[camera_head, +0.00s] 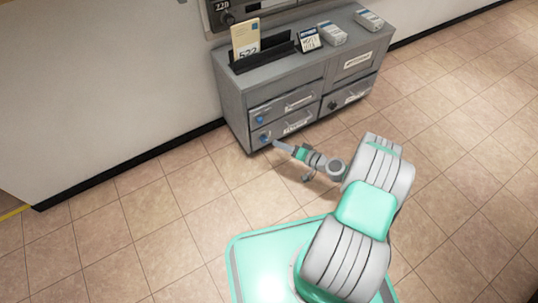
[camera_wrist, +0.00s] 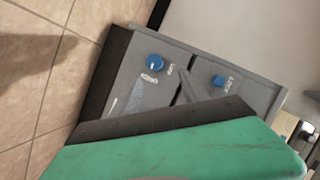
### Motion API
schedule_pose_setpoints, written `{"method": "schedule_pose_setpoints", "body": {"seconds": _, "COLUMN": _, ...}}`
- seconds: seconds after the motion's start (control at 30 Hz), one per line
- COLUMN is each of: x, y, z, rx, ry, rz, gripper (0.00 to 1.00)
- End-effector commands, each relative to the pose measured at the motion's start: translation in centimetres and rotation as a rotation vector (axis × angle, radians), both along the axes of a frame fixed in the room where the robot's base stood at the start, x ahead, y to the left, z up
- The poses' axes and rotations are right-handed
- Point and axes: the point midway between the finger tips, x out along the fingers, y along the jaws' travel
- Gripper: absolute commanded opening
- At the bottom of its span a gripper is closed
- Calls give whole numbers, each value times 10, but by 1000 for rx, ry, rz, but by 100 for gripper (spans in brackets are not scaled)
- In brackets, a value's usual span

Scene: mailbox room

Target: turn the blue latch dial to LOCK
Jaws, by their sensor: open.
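The grey cabinet (camera_head: 237,100) carries two blue dials at the left of its left-hand drawers. The upper dial (camera_head: 259,120) and the lower dial (camera_head: 262,139) are both small in the head view. In the wrist view, turned sideways, the lower dial (camera_wrist: 155,62) is round with a light mark on its face, and the upper one (camera_wrist: 218,81) lies to its right. Small white lettering beside them is too blurred to read surely, so I cannot tell the dials' settings. My gripper (camera_head: 278,145) is open and empty, just right of the lower dial, apparently apart from it.
A black rack (camera_head: 262,57) with a yellowish envelope (camera_head: 246,39), a small sign (camera_head: 309,40) and white-topped stacks stand on the cabinet. A dark knob (camera_head: 333,105) is on a right-hand drawer. The tiled floor in front is clear. The wall is to the left.

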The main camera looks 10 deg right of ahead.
Motion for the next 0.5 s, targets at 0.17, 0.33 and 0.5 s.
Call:
{"method": "schedule_pose_setpoints", "body": {"seconds": 0.17, "x": -1, "y": 4, "z": -20, "rx": 37, "ry": -25, "rz": -36, "gripper": 52}}
{"method": "schedule_pose_setpoints", "body": {"seconds": 0.33, "x": 23, "y": 23, "z": -28, "rx": 35, "ry": -23, "rz": -31, "gripper": 52}}
{"method": "schedule_pose_setpoints", "body": {"seconds": 0.5, "x": 46, "y": 40, "z": -33, "rx": 35, "ry": -22, "rz": -32, "gripper": 52}}
